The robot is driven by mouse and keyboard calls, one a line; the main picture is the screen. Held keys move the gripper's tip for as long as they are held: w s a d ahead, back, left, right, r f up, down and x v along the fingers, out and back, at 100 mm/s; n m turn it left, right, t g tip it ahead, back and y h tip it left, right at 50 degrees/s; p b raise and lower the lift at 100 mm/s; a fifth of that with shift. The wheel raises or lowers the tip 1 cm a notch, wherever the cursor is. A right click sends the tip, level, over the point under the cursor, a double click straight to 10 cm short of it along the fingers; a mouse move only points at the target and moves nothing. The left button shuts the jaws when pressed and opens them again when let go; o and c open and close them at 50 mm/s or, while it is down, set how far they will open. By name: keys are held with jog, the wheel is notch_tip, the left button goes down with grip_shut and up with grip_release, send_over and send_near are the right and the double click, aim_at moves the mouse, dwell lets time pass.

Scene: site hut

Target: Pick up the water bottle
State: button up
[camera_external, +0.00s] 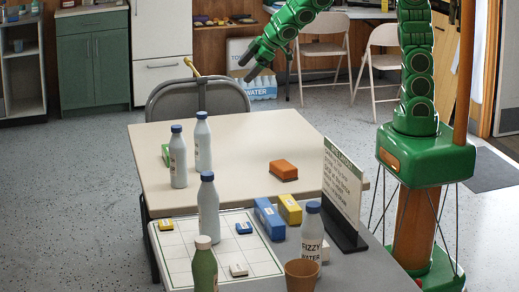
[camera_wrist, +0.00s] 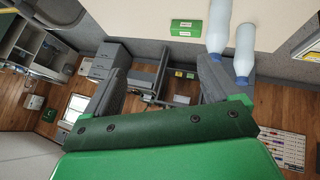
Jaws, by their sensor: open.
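Several bottles stand upright. Two pale blue-capped bottles, a left one (camera_external: 178,160) and a right one (camera_external: 202,145), are on the beige table (camera_external: 240,128); a similar pair shows at the top of the wrist view, (camera_wrist: 219,24) and (camera_wrist: 244,48). A third pale bottle (camera_external: 208,210) stands on the white grid board. A bottle marked FIZZY WATER (camera_external: 311,240) stands at the front. The other labels are too small to read. My gripper (camera_external: 248,66) is open and empty, high beyond the table's back edge; its spread fingers show in the wrist view (camera_wrist: 160,88).
A green bottle (camera_external: 204,270), a brown cup (camera_external: 302,275), coloured blocks and an upright sign (camera_external: 341,190) crowd the front. An orange block (camera_external: 284,169) lies on the beige table, whose back middle is clear. A grey chair (camera_external: 197,97) stands behind it.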

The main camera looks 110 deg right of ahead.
jog(key=w+d+f+n+t+y, duration=0.1)
jog(key=w+d+f+n+t, duration=0.2)
jog(key=w, duration=0.7)
jog(key=n+t+y, duration=0.4)
jog(key=y, duration=1)
send_near(202, 136)
jog(key=shift+w+a+f, duration=0.2)
jog(key=shift+w+a, duration=0.4)
jog(key=shift+w, duration=0.6)
jog(key=shift+w+a+f, duration=0.25)
jog(key=shift+w+a, duration=0.35)
jog(key=shift+w, duration=0.55)
jog(key=shift+w+a+f, duration=0.2)
jog(key=shift+w+a, duration=0.4)
jog(key=shift+w, duration=0.6)
jog(key=c, duration=1.4)
